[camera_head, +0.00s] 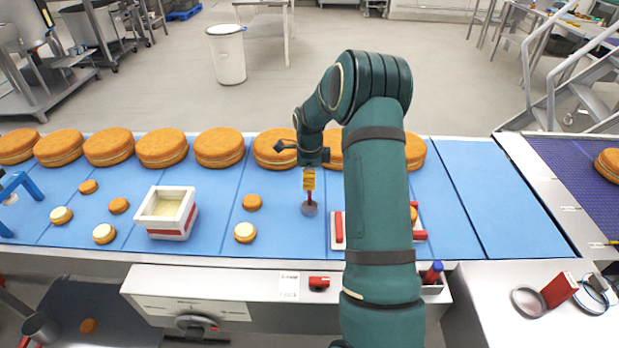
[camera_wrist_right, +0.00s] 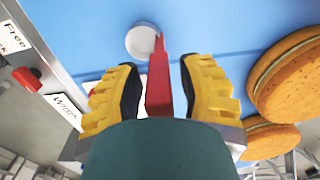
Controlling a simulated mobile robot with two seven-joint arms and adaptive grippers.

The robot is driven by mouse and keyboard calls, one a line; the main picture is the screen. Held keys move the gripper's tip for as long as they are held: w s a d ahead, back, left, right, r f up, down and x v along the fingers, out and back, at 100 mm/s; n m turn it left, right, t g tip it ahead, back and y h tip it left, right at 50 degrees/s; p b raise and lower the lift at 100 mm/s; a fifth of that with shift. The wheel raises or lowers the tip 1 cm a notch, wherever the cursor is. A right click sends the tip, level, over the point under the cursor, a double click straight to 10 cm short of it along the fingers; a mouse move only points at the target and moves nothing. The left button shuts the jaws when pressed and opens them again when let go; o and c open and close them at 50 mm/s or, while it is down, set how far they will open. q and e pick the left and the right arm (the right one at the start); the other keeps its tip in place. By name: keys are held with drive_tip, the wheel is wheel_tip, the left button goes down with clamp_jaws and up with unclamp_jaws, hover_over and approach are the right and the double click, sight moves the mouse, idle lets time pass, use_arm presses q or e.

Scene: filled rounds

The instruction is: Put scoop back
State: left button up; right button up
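The scoop has a red handle (camera_wrist_right: 158,80) and a round pale bowl (camera_wrist_right: 141,41). In the head view the bowl (camera_head: 310,209) appears over the blue belt, between the cream-filled white tub (camera_head: 155,222) and a white tray (camera_head: 338,243). I cannot tell if the bowl touches the belt. My right gripper (camera_head: 309,180) points down at the handle. In the wrist view the yellow fingers of my right gripper (camera_wrist_right: 160,88) stand either side of the handle, with a visible gap on both sides. The left gripper is not in view.
A row of large round cakes (camera_head: 219,148) lines the belt's far side. Several small rounds lie around the tub, one topped with cream (camera_head: 245,232) on its right. My right arm hides part of the white tray and its red-handled contents. The belt (camera_head: 460,200) is clear right of my arm.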

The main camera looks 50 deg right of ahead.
wheel_tip(320, 180, up, 12)
drive_tip(key=shift+r+p, duration=0.2)
drive_tip(key=shift+p, duration=0.15)
idle(0.4)
drive_tip(key=shift+s+f, duration=0.1)
idle(0.5)
